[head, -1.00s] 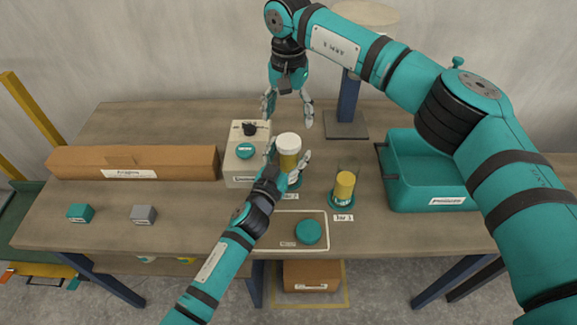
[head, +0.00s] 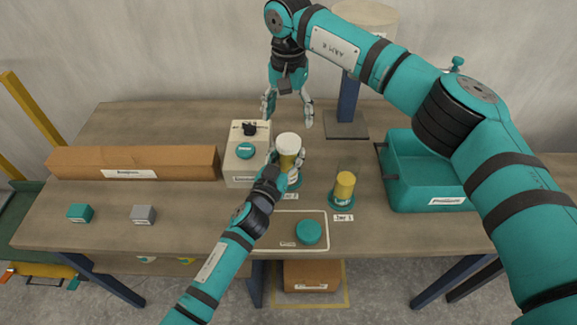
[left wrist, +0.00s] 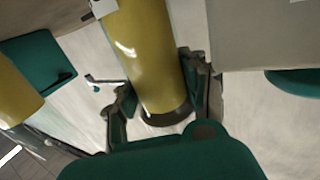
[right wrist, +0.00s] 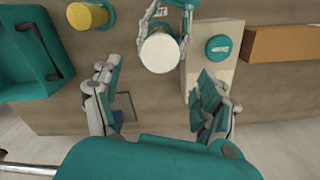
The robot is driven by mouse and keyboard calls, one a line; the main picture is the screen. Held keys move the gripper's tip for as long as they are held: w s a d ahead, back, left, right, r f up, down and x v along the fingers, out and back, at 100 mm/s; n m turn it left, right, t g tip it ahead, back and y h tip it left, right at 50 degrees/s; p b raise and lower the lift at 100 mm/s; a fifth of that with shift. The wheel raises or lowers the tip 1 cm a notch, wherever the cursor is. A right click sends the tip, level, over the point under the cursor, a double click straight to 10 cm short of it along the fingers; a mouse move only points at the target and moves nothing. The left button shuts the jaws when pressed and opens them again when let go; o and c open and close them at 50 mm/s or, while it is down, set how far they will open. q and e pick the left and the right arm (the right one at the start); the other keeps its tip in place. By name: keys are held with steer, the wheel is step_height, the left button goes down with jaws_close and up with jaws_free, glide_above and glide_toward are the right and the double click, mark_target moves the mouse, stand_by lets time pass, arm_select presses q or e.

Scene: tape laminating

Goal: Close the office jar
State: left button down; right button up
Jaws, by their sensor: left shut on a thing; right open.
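A yellow jar with a white lid-like top (head: 288,147) stands upright on a teal round base. My left gripper (head: 290,163) is shut on the jar's side; the left wrist view shows its fingers on both sides of the yellow body (left wrist: 145,60). My right gripper (head: 288,119) is open and empty, pointing down behind and above the jar. In the right wrist view the white top (right wrist: 160,53) lies ahead of its spread fingers (right wrist: 157,75). Whether the top is seated or loose I cannot tell.
A second yellow jar (head: 344,186) stands to the right. A teal disc (head: 308,232) lies in the outlined area in front. A beige box with a teal button (head: 245,152) is at left, beside a long brown box (head: 110,162). A teal bin (head: 425,185) is at right.

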mark_target(288, 140)
steer(key=shift+f, duration=4)
